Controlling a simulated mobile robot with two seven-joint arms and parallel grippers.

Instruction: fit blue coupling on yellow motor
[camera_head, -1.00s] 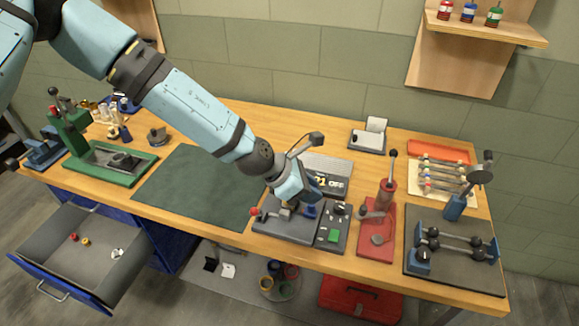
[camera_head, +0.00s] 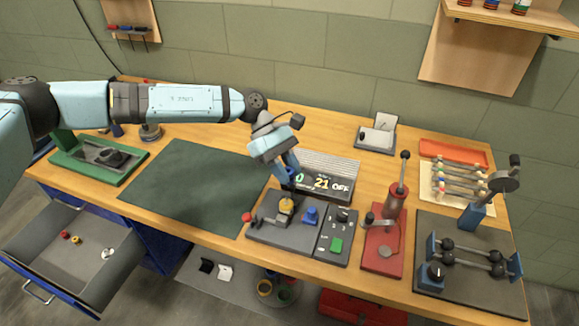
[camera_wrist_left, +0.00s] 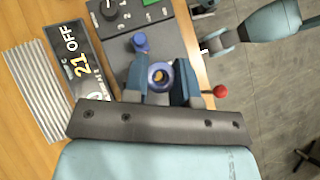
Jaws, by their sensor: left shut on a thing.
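My left gripper (camera_head: 287,178) is above the dark fixture, pointing down, and is shut on the blue coupling. The coupling (camera_wrist_left: 151,77) shows in the left wrist view as a blue ring between the fingertips. The yellow motor (camera_head: 286,204) stands on the left part of the fixture (camera_head: 262,237), just below the gripper in the head view. I cannot tell whether coupling and motor touch. My right arm seems to show at the upper right of the left wrist view, its gripper (camera_wrist_left: 222,42) too small to read.
A blue part (camera_head: 311,215) stands right of the motor. A display (camera_head: 322,183) reading "21 OFF" is behind the fixture. A red press (camera_head: 383,240) and a dark stand with bars (camera_head: 440,285) are to the right. The green mat (camera_head: 190,185) is clear. A drawer (camera_head: 62,235) hangs open.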

